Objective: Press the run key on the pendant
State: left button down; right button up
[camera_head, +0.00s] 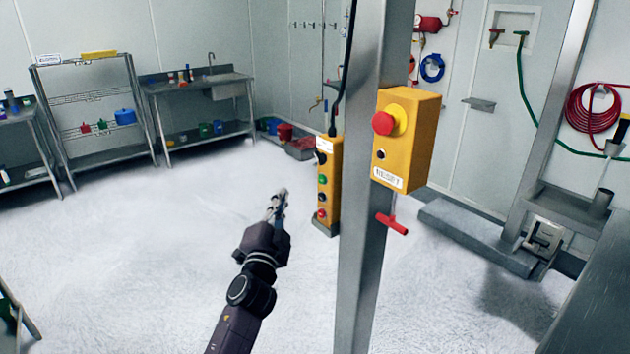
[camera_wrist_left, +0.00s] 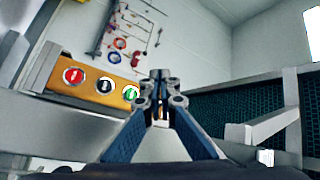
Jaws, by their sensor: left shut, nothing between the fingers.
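The yellow pendant (camera_head: 335,160) hangs on a black cable beside the steel post. Its face carries a black knob at the top, a green key (camera_head: 323,180), a dark key and a red key (camera_head: 321,213) at the bottom. My left gripper (camera_head: 281,194) is shut and empty, to the left of the pendant and apart from it in the head view. In the left wrist view the pendant lies left of the shut fingertips (camera_wrist_left: 160,76), showing the red key (camera_wrist_left: 73,75), dark key (camera_wrist_left: 105,85) and green key (camera_wrist_left: 131,92). I cannot read the key labels. My right gripper is not in view.
A steel post (camera_head: 363,250) stands just right of the pendant. A yellow reset box (camera_head: 412,150) with a red mushroom button is fixed to it. A red T-handle (camera_head: 392,224) is below. Shelves and a sink bench (camera_head: 200,90) stand at the back left. The floor between is clear.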

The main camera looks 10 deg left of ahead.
aim_at(322, 180)
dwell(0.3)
pick_arm(q)
jog(key=w+d+b, duration=0.5)
jog(key=w, duration=0.2)
jog(key=shift+d, duration=0.2)
dwell(0.6)
dwell(0.9)
jog(key=shift+w+d+b, duration=0.25)
jog(key=shift+w+b, duration=0.1)
jog(key=shift+b, duration=0.15)
